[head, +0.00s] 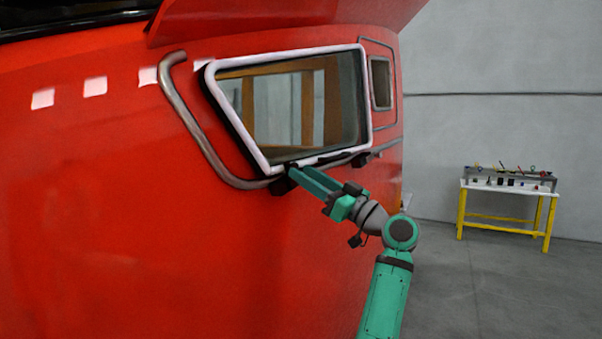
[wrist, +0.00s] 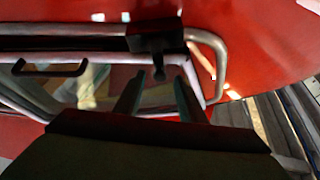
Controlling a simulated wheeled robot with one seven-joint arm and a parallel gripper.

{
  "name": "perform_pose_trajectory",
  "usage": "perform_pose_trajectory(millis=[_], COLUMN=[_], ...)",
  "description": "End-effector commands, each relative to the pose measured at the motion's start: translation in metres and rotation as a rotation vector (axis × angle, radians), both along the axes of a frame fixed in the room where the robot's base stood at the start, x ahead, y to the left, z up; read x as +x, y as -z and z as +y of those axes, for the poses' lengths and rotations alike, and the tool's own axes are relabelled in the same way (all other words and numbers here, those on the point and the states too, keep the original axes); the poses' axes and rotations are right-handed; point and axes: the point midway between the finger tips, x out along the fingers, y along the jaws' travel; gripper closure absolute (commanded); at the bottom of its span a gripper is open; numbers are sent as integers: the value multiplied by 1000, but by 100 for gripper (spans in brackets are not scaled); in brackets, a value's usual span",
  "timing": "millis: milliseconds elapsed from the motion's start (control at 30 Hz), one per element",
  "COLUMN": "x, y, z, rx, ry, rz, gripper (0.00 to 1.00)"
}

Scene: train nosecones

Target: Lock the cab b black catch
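A black catch (wrist: 155,42) sits on the pale lower edge of the window frame (wrist: 85,57) in the wrist view, with a short stub hanging toward my gripper. My gripper (wrist: 158,80) is open. Its two fingertips are apart, one on each side of the stub's end, and I cannot tell whether either touches it. In the head view my gripper (head: 291,173) reaches the lower left corner of the white window frame (head: 237,128). The catch there is mostly hidden by the gripper. No marking shows which cab this is.
A bent grey handrail (head: 190,120) runs left of and below the window; it also shows in the wrist view (wrist: 215,60). A black handle (wrist: 50,68) is on the frame's left side in the wrist view. A yellow-legged table (head: 500,205) with small items stands far right.

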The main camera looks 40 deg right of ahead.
Motion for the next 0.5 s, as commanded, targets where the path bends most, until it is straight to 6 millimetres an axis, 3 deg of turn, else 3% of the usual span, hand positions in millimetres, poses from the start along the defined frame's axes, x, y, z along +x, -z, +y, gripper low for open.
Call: perform_pose_trajectory(millis=[300, 500], x=[-53, -71], y=[23, 31], z=[-16, -22], rx=[0, 0], ry=[2, 1], rz=[0, 0], gripper=[63, 63])
